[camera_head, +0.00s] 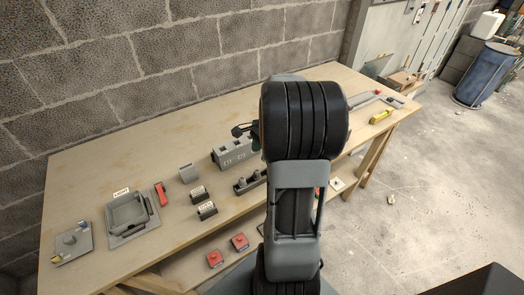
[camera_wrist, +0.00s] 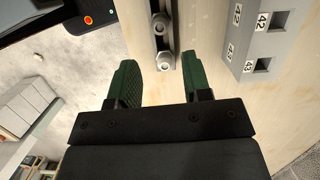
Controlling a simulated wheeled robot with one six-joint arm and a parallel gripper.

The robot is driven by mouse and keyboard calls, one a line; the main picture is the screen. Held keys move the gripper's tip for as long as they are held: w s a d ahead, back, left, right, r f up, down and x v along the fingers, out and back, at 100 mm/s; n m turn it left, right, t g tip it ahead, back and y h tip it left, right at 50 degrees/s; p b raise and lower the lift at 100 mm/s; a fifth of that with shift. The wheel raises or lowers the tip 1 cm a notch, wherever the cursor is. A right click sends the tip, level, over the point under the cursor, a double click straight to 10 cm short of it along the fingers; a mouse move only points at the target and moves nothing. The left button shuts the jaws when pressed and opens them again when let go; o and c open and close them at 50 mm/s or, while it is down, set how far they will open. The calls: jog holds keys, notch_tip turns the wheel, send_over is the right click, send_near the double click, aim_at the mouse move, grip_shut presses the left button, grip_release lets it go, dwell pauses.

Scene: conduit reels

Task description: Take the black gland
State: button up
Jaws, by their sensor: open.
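My gripper (camera_wrist: 157,66) is open in the wrist view, with two green fingers apart and nothing seen between them. Just beyond the fingertips, a narrow grey holder (camera_wrist: 149,35) carries two rounded grey fittings (camera_wrist: 160,22), the nearer one (camera_wrist: 166,61) close to the gap between the fingers. I cannot tell whether they touch a finger. No clearly black gland can be picked out. In the head view, a grey holder (camera_head: 247,186) with darker knobs stands on the bench, partly hidden by my arm. A bit of green finger shows beside my arm.
A grey block with square holes (camera_head: 235,152) stands behind the holder; its numbered face (camera_wrist: 257,45) is right of my fingers in the wrist view. Labelled black blocks (camera_head: 207,210), a grey tray (camera_head: 128,212) and a red tool (camera_head: 161,193) lie left. The bench's (camera_head: 95,170) back left is clear.

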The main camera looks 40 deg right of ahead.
aim_at(258, 170)
jog(key=shift+m, duration=0.3)
jog(key=b+x, duration=0.5)
jog(key=x, duration=0.1)
jog(key=shift+d+f+b, duration=0.3)
jog(key=shift+d+b, duration=0.1)
jog(key=shift+b+x, duration=0.85)
jog(key=shift+x, duration=0.55)
jog(key=shift+a, duration=0.15)
jog(key=shift+c, duration=0.4)
grip_shut()
jog(key=shift+r+p, duration=1.1)
jog(key=shift+r+p, duration=0.9)
jog(key=shift+r, duration=0.1)
